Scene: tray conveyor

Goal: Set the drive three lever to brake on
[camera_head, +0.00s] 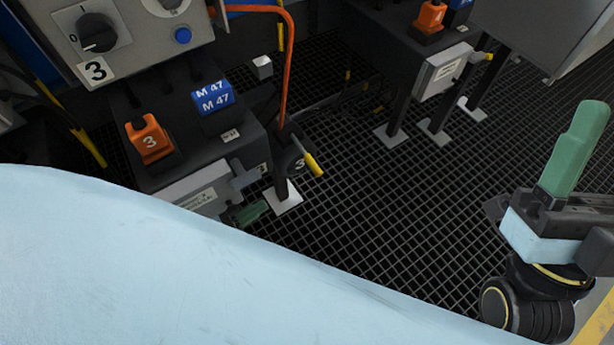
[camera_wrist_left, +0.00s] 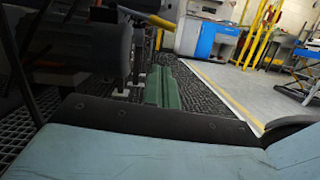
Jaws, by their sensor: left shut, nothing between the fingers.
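The drive three lever (camera_head: 313,165) has a yellow grip on a dark hub marked 3, on a post right of the drive three box; the grip points down and right. My left gripper (camera_head: 256,211) shows only as a small green fingertip left of the post's foot, apart from the yellow grip; my light blue arm hides the rest. In the left wrist view its green fingers (camera_wrist_left: 163,88) are together and empty, with a dark post and a yellow bar beyond. My right gripper (camera_head: 585,115), green fingers together and empty, is far right. The lever's position marks are unreadable.
An orange cable (camera_head: 288,60) hangs behind the lever. Drive four (camera_head: 440,72) stands beyond, with open grating (camera_head: 370,220) between.

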